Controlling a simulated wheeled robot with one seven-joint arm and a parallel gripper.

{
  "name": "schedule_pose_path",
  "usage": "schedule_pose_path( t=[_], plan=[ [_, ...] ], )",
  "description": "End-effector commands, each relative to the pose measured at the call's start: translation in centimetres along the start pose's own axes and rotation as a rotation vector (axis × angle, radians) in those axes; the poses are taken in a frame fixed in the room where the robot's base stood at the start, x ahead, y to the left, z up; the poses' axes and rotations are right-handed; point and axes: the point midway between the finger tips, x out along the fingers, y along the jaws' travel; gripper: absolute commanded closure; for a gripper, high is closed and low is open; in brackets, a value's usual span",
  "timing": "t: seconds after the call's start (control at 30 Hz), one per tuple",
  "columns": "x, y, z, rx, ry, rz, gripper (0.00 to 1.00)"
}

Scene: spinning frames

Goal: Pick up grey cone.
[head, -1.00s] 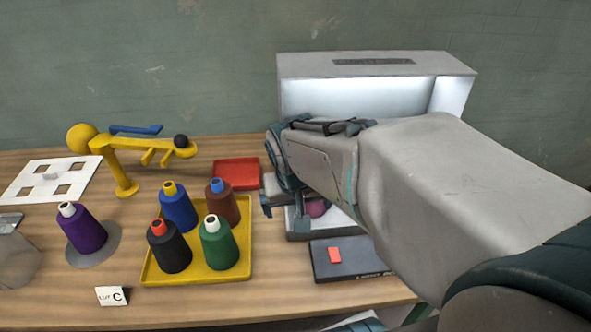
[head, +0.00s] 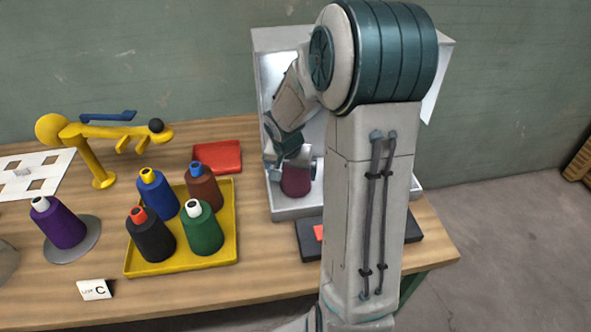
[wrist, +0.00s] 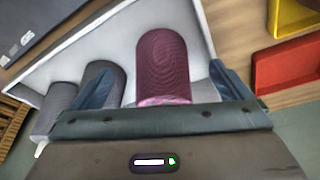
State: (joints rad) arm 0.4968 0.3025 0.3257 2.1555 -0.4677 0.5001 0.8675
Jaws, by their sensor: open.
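Two grey cones lie in the white-lined box in the wrist view: a darker one (wrist: 104,75), partly covered by my left finger, and another (wrist: 58,103) further left. I cannot tell which is meant. A maroon cone (wrist: 162,62) lies to their right, and it also shows in the head view (head: 296,182). My gripper (wrist: 162,84) is open, with its fingers on either side of the maroon cone's near end; contact is unclear. In the head view my gripper (head: 290,152) is inside the lit box, just above the maroon cone. The grey cones are hidden there.
The lit box (head: 270,85) has side walls and a top around my gripper. A dark flat case (head: 310,240) lies in front. A yellow tray (head: 228,235) of several cones, a red tray (head: 218,156) and a yellow stand (head: 88,155) are to the left.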

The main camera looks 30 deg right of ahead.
Motion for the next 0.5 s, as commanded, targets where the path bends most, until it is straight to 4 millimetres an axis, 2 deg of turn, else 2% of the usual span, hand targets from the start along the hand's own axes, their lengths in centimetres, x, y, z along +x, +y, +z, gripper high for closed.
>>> schedule_pose_path(
  t=[0.1, 0.37, 0.5],
  plan=[
    [0.2, 0.0, -1.3, 0.0, -0.001, 0.0, 0.02],
    [0.6, 0.0, -2.7, -0.001, -0.001, 0.0, 0.02],
    [1.1, 0.0, -4.7, 0.002, -0.002, 0.0, 0.02]
  ],
)
